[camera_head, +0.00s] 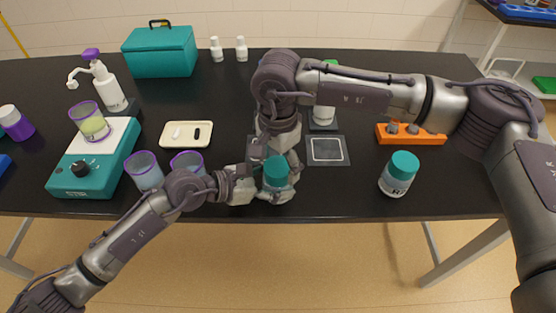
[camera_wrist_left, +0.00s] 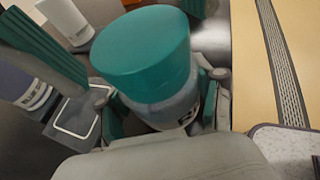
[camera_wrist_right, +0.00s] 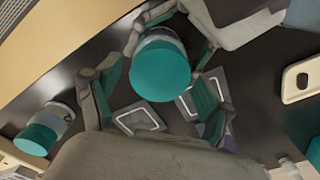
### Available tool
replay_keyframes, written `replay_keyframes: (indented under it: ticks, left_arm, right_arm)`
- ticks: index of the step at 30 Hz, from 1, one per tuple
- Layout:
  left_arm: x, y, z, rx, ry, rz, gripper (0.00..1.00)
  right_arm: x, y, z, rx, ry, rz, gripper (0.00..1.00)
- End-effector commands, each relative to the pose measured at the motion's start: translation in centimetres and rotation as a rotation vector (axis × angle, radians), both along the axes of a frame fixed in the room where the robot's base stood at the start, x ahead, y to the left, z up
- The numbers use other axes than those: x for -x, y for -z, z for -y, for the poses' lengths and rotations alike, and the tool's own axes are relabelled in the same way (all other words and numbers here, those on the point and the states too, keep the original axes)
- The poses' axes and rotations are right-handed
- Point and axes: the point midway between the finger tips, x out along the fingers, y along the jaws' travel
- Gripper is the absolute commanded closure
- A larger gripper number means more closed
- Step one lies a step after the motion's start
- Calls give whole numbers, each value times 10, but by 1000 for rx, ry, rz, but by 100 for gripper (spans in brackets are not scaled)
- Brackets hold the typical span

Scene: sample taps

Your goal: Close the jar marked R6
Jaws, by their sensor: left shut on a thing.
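A jar with a teal lid (camera_head: 276,171) stands upright at the table's front edge; its lid shows large in the left wrist view (camera_wrist_left: 145,48). The lid sits on top of the jar; I cannot tell how tightly. Its label is mostly hidden, so I cannot read a mark. My left gripper (camera_head: 262,190) is shut on the jar's body, below the lid. My right gripper (camera_wrist_right: 158,90) points down from above, its fingers open on both sides of the lid with gaps visible. Another teal-lidded jar (camera_head: 396,178) stands to the right, its label too small to read.
A white jar with a green lid (camera_head: 325,108) stands behind my right gripper. A square-marked mat (camera_head: 327,150) lies right of the held jar. An orange rack (camera_head: 411,134) is at right. Cups (camera_head: 143,171), a tray (camera_head: 187,134) and a teal device (camera_head: 92,165) stand left.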

Motion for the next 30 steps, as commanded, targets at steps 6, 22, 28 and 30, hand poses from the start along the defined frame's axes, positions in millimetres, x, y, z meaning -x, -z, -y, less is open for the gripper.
replay_keyframes:
  ticks: [6,22,28,30]
  left_arm:
    - [0,0,0,-1,0,0,100]
    - [0,0,0,0,0,0,100]
    - [0,0,0,0,0,0,100]
    - [0,0,0,0,0,0,100]
  right_arm:
    - [0,0,0,0,0,0,62]
    - [0,0,0,0,701,-2,77]
    - [0,1,0,1,1005,0,77]
    - [0,1,0,1,1001,0,77]
